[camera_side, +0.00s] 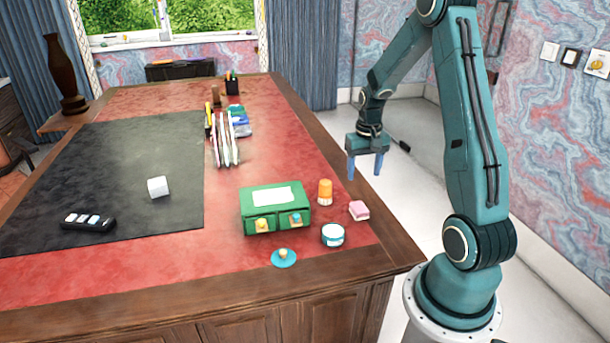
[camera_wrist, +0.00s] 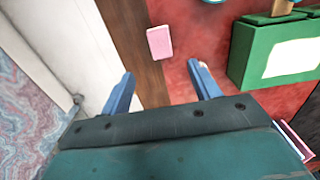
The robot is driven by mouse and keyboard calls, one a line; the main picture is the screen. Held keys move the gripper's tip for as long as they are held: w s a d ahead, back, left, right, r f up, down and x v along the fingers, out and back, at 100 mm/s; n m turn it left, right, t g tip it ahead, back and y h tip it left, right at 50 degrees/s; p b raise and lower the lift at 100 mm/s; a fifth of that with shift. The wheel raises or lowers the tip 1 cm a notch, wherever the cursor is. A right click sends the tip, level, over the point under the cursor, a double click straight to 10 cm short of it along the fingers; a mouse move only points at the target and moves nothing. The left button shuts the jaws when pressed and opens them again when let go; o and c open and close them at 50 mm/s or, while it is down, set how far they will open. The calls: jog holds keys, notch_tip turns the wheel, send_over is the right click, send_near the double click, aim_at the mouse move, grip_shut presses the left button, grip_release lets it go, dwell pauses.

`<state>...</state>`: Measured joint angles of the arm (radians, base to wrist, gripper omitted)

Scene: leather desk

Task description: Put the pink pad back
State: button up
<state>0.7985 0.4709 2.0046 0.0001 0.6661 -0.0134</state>
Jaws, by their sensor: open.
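The pink pad (camera_side: 359,210) is a small pink block with a paler side. It lies on the red leather near the right edge of the desk, to the right of the green box. In the wrist view the pink pad (camera_wrist: 160,42) shows beyond the fingertips, near the wooden edge. My gripper (camera_side: 366,168) is open and empty, raised above the right edge of the desk, behind the pad in the side view. Its two blue fingers also show in the wrist view (camera_wrist: 160,80).
An orange cylinder (camera_side: 325,191) stands between the box and the pad. A white-and-teal round tub (camera_side: 333,235) and a blue disc with a knob (camera_side: 284,258) lie in front. Upright files (camera_side: 222,140) stand farther back. A white cube (camera_side: 158,187) sits on the dark mat (camera_side: 110,160).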

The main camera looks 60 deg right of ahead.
jog(key=a+r+n+t+h, duration=0.1)
jog(key=a+r+n+t, duration=0.25)
jog(key=a+r, duration=1.25)
jog(key=s+a+r+n+t, duration=0.1)
jog(key=s+a+r+n, duration=0.1)
jog(key=s+a, duration=0.3)
jog(key=s+a+r+n+t+y, duration=0.1)
jog(key=s+a+r+n, duration=0.1)
jog(key=s+a, duration=0.3)
jog(key=a+n, duration=0.1)
jog(key=a, duration=0.2)
jog(key=shift+s+a, duration=0.15)
jog(key=shift+s, duration=0.2)
